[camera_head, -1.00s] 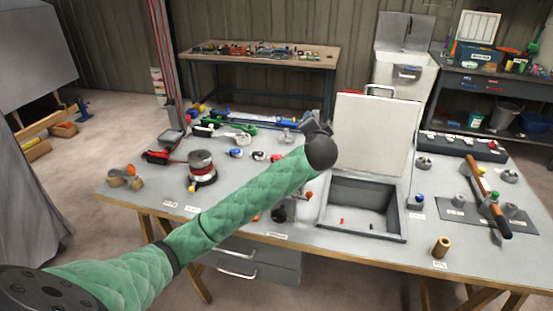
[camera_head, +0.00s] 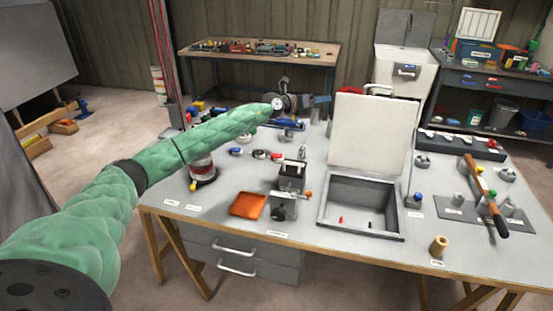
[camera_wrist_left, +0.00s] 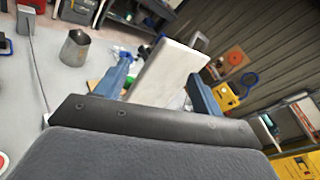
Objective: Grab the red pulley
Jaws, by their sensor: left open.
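In the head view, a row of small coloured pieces lies on the workbench behind the small grey vise-like fixture. One of them is a small red and white piece (camera_head: 277,156), which looks like the red pulley, though it is too small to be sure. My left gripper (camera_head: 322,100) is above the back of the bench, beyond and to the right of that piece, apart from it. In the left wrist view its two blue fingers (camera_wrist_left: 163,78) are spread, with nothing held between them. I cannot make out the red pulley in that view. My right gripper is not in view.
An open grey bin with a raised white lid (camera_head: 372,135) stands right of the row. The fixture (camera_head: 291,177) and an orange tray (camera_head: 248,205) are in front. A red-banded spool (camera_head: 203,171) stands left, under my arm.

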